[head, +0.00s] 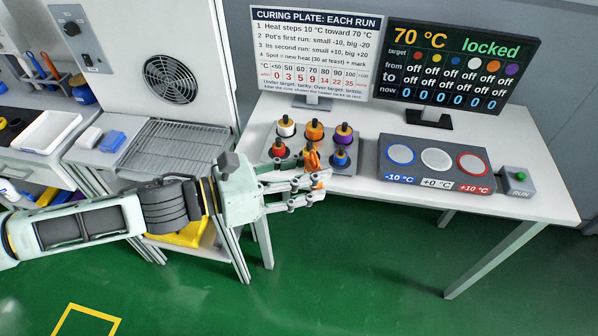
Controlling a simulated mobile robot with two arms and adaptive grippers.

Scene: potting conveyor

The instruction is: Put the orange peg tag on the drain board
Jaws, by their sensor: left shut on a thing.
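My left gripper (316,184) reaches in from the left at the front edge of the white table. It is shut on a small orange piece (319,184), which I take for the orange peg tag; the fingers hide most of it. Another orange-yellow shape (312,159) shows just behind the fingers, and I cannot tell if it is part of the held piece. A grey ribbed rack (172,146), which looks like the drain board, lies on the left bench, behind my left arm. My right gripper is not in view.
A grey tray (346,167) on the table holds several coloured knobbed pots, right behind the gripper. A dark panel with three round pads (435,160) and a RUN button box (517,181) stand right. A blue sponge-like block (112,141) lies beside the rack. The screen (450,65) reads 70 °C, locked.

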